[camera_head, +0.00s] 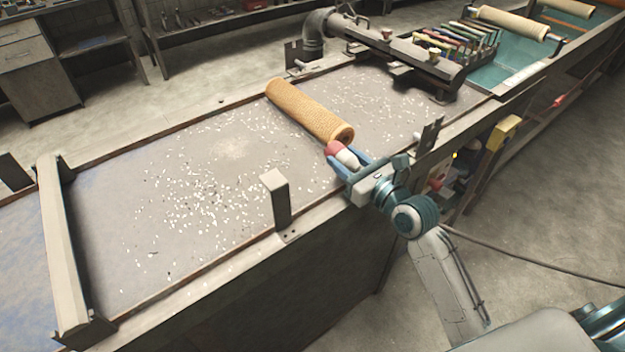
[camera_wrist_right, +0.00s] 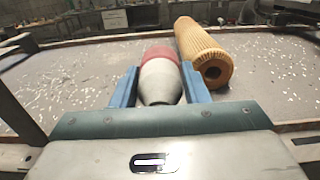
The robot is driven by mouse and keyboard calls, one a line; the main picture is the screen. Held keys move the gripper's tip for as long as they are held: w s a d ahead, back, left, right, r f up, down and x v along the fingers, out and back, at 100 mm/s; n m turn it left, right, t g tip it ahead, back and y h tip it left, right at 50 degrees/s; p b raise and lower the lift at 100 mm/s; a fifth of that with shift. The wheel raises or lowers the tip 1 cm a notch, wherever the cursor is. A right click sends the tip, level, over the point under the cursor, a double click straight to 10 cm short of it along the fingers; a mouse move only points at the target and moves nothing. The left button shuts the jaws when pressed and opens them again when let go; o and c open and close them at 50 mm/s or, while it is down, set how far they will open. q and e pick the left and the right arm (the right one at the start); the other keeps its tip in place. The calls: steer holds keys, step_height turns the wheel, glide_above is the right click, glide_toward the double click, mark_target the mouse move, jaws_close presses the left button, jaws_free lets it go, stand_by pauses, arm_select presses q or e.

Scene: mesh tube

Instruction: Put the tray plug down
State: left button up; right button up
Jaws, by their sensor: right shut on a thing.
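The tray plug, a white piece with a red end, is held in my right gripper; the plug (camera_head: 347,158) shows in the head view and also in the right wrist view (camera_wrist_right: 160,80). My right gripper (camera_head: 346,163) is shut on it, with a blue finger (camera_wrist_right: 124,88) on each side of the white part. The red end points away from the gripper, over the tray table (camera_head: 110,220). Whether the plug touches the table surface I cannot tell. My left gripper is not in view.
An orange mesh tube (camera_head: 305,108) lies on the table just beyond the plug; its open end (camera_wrist_right: 214,72) is close on the right in the wrist view. White flecks cover the table. A bracket (camera_head: 276,200) stands at the near edge. A pipe fixture (camera_head: 400,50) is behind.

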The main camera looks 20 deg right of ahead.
steer(key=a, duration=0.7)
steer(key=shift+w+a+f, duration=0.15)
steer(key=shift+a+f, duration=0.05)
steer(key=shift+f, duration=1.9)
